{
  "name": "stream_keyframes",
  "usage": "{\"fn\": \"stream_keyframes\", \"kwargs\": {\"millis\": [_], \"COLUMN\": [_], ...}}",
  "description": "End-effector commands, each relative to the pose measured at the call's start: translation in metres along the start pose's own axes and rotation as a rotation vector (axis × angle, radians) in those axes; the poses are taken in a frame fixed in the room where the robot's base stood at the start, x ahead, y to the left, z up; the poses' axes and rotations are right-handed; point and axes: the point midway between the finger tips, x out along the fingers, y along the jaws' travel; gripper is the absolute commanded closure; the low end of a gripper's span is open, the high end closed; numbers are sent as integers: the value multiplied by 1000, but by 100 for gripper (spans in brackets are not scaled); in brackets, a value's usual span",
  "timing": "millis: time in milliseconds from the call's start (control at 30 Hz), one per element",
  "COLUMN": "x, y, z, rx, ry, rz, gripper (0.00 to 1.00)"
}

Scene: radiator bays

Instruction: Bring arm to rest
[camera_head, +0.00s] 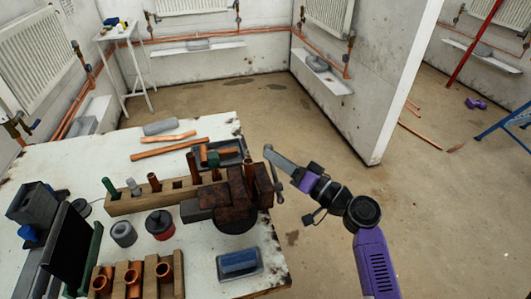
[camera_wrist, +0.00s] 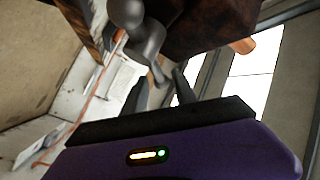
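My purple arm reaches in from the right in the head view, and my gripper (camera_head: 287,168) is at the right side of the rusty brown vise (camera_head: 232,196), close to its grey handle (camera_head: 278,192). In the wrist view the two dark fingers of my gripper (camera_wrist: 160,88) stand apart. The grey vise handle (camera_wrist: 146,38) comes down toward the gap between them. I cannot tell whether a finger touches it. No object is seen held. The vise body (camera_wrist: 210,28) fills the top of the wrist view.
The white workbench (camera_head: 75,165) carries a wooden rack (camera_head: 125,207), copper pipes (camera_head: 168,148), a blue-topped block (camera_head: 239,263) and dark boxes at left. A partition wall (camera_head: 372,85) stands behind my arm. Open floor (camera_head: 450,215) lies right, with loose pipes and a blue stand (camera_head: 508,125).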

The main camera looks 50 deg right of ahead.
Motion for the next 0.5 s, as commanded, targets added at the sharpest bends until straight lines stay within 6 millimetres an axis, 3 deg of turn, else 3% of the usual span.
{"fn": "stream_keyframes", "kwargs": {"millis": [200, 500], "x": [-21, -22], "y": [1, 0], "z": [0, 0], "rx": [0, 0], "ry": [1, 1], "rz": [1, 0], "gripper": [67, 67]}}
